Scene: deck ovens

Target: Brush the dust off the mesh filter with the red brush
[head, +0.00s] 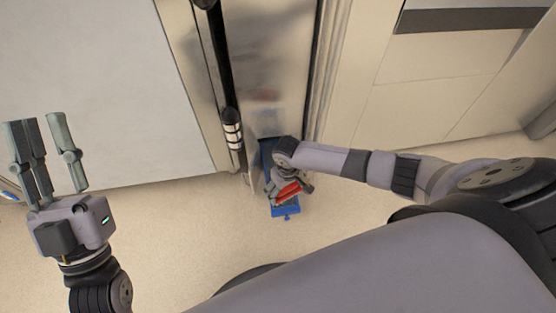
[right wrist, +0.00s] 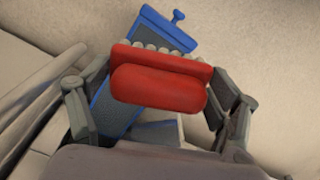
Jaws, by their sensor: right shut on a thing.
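The red brush (right wrist: 158,86) is held crosswise between the fingers of my right gripper (right wrist: 160,105) in the right wrist view. Its pale bristles point toward the mesh filter (right wrist: 160,27), a long grey panel with a blue rim and a small blue knob. The brush hides the filter's middle. I cannot tell whether the bristles touch it, and no dust can be made out. In the head view the filter (head: 286,212) sticks out low from a narrow gap, with the red brush (head: 288,192) over it. My left gripper (head: 40,122) is open and empty at the far left.
A large pale panel (head: 100,90) fills the upper left, with a black vertical handle (head: 218,70) beside it. Pale cabinet fronts (head: 430,90) stand at the right. The beige floor (head: 190,240) around the filter is clear.

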